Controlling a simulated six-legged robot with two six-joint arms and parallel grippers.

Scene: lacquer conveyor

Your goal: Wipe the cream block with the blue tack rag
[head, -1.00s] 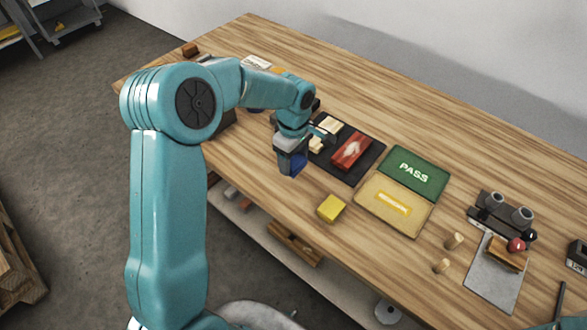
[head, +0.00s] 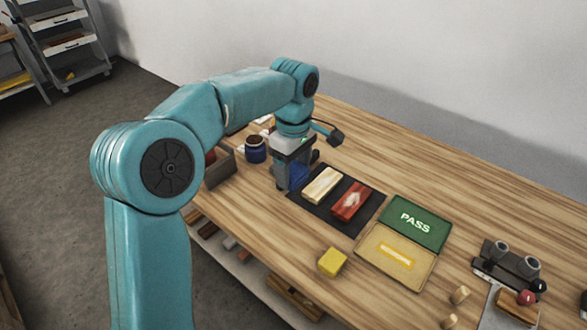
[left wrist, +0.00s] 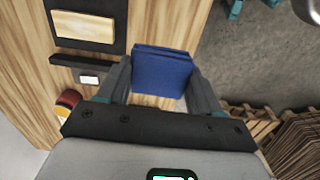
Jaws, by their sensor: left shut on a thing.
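The cream block (head: 323,186) lies on the left part of a black mat (head: 309,210), and its top is in clear sight. It also shows at the upper left of the left wrist view (left wrist: 83,26). My left gripper (head: 294,183) points down just left of the cream block. It is shut on the blue tack rag (head: 299,174), which hangs as a folded pad between the fingers in the left wrist view (left wrist: 162,70). The rag is apart from the cream block. My right gripper is out of view.
A red block (head: 352,201) with a pale smear lies right of the cream block. A green PASS pad (head: 414,222) and a yellow pad (head: 397,257) are farther right. A yellow cube (head: 332,262) sits near the front edge. A dark blue jar (head: 255,149) stands left of my gripper.

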